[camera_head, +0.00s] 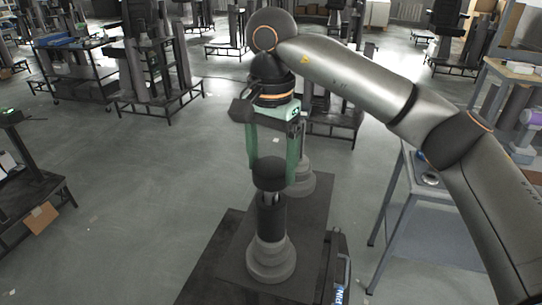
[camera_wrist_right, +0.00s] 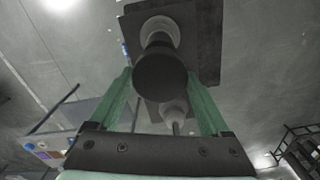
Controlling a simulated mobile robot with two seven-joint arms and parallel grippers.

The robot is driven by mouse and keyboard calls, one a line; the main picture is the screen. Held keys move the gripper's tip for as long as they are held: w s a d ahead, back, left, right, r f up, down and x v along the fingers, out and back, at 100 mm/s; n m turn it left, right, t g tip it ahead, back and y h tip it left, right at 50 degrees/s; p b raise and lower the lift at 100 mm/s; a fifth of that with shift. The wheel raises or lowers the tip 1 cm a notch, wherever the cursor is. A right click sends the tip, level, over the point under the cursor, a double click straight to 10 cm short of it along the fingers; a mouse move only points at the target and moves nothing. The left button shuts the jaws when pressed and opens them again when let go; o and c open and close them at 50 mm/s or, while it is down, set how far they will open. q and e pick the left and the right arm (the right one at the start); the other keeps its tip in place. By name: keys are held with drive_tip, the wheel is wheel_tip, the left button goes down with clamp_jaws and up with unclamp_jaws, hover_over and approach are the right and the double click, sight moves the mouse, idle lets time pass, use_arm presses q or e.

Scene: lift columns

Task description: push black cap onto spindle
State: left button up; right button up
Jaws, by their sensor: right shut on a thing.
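My right gripper (camera_head: 272,165) points down with two green fingers. It is shut on the black cap (camera_head: 270,174), which also shows between the fingers in the right wrist view (camera_wrist_right: 161,75). Whether the cap touches the spindle I cannot tell. My left gripper is not in view.
A second column (camera_head: 303,180) stands behind on the same dark plate (camera_head: 240,265). A grey table (camera_head: 430,215) stands to the right, under my right arm. Racks with other columns (camera_head: 150,75) stand farther back.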

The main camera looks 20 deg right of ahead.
sight(271, 185)
wheel_tip(271, 185, down, 2)
drive_tip(key=shift+f+b, duration=0.2)
drive_tip(key=shift+b, duration=0.55)
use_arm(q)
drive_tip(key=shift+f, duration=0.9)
use_arm(e)
drive_tip(key=shift+r, duration=0.3)
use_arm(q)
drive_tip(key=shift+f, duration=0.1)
use_arm(e)
drive_tip(key=shift+f, duration=0.2)
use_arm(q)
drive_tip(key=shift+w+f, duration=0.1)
use_arm(e)
drive_tip(key=shift+f, duration=0.3)
drive_tip(key=shift+f, duration=0.1)
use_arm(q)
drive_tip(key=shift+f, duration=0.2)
use_arm(e)
drive_tip(key=shift+f, duration=0.3)
use_arm(q)
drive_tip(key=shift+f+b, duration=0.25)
drive_tip(key=shift+b, duration=0.2)
use_arm(e)
drive_tip(key=shift+f, duration=0.5)
drive_tip(key=shift+f, duration=0.2)
